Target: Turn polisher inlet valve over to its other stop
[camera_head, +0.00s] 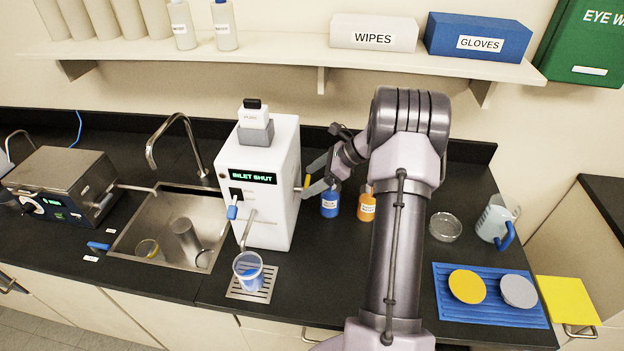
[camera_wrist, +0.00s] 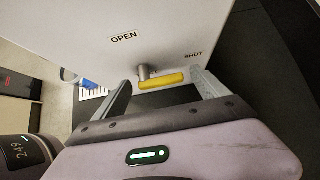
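The polisher (camera_head: 270,205) is a white upright box with a green-lettered display that seems to read "INLET SHUT". Its inlet valve has a yellow lever (camera_head: 307,182) on the right side face. In the wrist view the yellow lever (camera_wrist: 165,80) extends right from its grey stem, on the side of the SHUT label (camera_wrist: 194,56). The OPEN label (camera_wrist: 124,36) is up and to the left. My gripper (camera_head: 306,183) is at that face. In the wrist view my gripper (camera_wrist: 160,84) is open, one finger either side of the lever, with visible gaps.
A blue bottle (camera_head: 330,202) and an orange bottle (camera_head: 366,205) stand close below my gripper. A clear beaker (camera_head: 248,268) stands on the drip grate before the polisher. A sink (camera_head: 150,225) lies to the left; a blue tray (camera_head: 490,310) lies to the right.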

